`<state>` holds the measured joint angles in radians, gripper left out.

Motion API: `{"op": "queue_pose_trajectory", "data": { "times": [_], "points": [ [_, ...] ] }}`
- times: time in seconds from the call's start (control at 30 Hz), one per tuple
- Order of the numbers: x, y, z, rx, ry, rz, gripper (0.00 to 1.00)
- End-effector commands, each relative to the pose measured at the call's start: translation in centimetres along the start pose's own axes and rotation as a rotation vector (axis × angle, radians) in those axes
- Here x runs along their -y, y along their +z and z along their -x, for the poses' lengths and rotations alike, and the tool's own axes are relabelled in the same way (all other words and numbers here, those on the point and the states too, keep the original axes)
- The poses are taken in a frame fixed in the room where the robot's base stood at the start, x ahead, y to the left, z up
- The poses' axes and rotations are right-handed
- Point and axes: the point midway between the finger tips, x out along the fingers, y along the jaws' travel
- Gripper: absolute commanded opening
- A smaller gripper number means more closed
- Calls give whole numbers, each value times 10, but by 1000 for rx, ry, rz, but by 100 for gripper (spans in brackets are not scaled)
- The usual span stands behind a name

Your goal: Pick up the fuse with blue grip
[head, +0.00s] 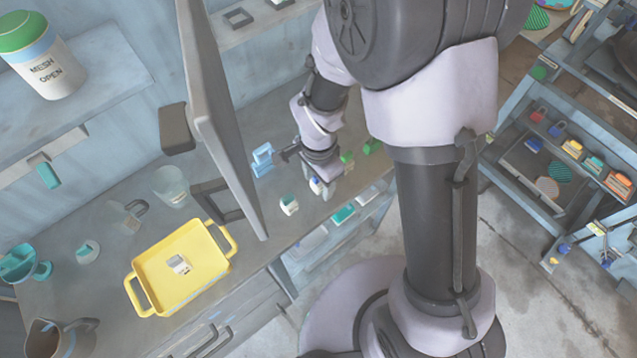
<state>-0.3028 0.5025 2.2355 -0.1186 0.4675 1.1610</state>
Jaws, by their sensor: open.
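My gripper (321,186) hangs low over the grey bench, pointing down, with its fingers open. A small pale object with a bluish part, possibly the fuse with blue grip (315,186), shows at the fingertips. It is too small and too covered to tell whether the fingers touch it. A white fuse with a green top (289,205) stands on the bench to the left of my gripper. A light blue block-like object (262,159) stands further left and back, beside the dark panel.
A large upright grey panel (222,115) stands close left of my arm. A yellow tray (180,268) holding a small white object is on the bench at left. Green items (371,147) lie right of my gripper. A shelf rack (560,150) stands at far right.

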Motion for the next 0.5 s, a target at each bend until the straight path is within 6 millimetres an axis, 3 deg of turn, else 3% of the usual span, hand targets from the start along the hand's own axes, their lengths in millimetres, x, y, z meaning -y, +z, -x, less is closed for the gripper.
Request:
{"op": "queue_pose_trajectory", "data": {
  "times": [0.1,0.37,0.5],
  "points": [
    [0,0,2,0,-1,0,51],
    [0,0,3,0,0,0,0],
    [0,0,3,0,0,0,0]
  ]
}}
